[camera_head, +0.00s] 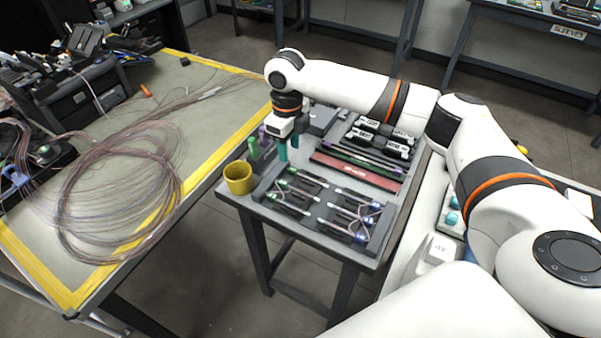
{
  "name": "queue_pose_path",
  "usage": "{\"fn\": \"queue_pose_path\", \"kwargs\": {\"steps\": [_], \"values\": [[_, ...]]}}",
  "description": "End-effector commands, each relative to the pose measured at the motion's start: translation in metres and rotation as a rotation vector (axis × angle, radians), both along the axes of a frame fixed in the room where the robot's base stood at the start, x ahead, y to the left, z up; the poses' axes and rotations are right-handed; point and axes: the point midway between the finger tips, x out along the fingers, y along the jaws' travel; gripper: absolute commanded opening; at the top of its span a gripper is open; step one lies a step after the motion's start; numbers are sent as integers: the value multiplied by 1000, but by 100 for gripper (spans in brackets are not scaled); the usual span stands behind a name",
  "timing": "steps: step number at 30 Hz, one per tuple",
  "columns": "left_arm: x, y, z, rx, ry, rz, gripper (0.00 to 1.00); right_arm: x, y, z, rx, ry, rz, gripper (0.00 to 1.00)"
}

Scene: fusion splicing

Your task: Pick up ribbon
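A large loose coil of thin pinkish-brown fiber ribbon (122,205) lies on the left table, with strands running to the back right. Short looped fibers (372,222) also sit in the dark tray (318,224) on the small table. My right gripper (288,149) points down over the small table, just behind the tray and beside the yellow cup. Its two teal fingers look apart, with nothing visible between them. It is well to the right of the coil. My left gripper is not in view.
A yellow cup (239,178) stands at the small table's left edge, next to green and purple-topped items (259,150). Black devices (380,140) and a red strip (355,172) lie behind the tray. Dark equipment (80,85) fills the left table's back. A floor gap separates the tables.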

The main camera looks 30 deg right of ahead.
Motion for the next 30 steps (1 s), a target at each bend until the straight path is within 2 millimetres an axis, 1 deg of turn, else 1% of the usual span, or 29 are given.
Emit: {"fn": "queue_pose_path", "kwargs": {"steps": [5,9,11,15,23,26,30], "values": [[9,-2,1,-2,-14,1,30,-1,0,-13,-1,2,0,40],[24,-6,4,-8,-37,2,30,-6,0,-33,-2,3,0,40],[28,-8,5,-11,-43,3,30,-7,0,-42,-1,2,0,40],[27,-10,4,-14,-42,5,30,-6,0,-57,-1,1,-1,40],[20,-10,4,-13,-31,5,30,-6,0,-60,-1,-1,0,40],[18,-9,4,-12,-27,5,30,-6,0,-59,0,-1,0,25],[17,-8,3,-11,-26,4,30,-6,0,-59,0,-1,0,2]]}}
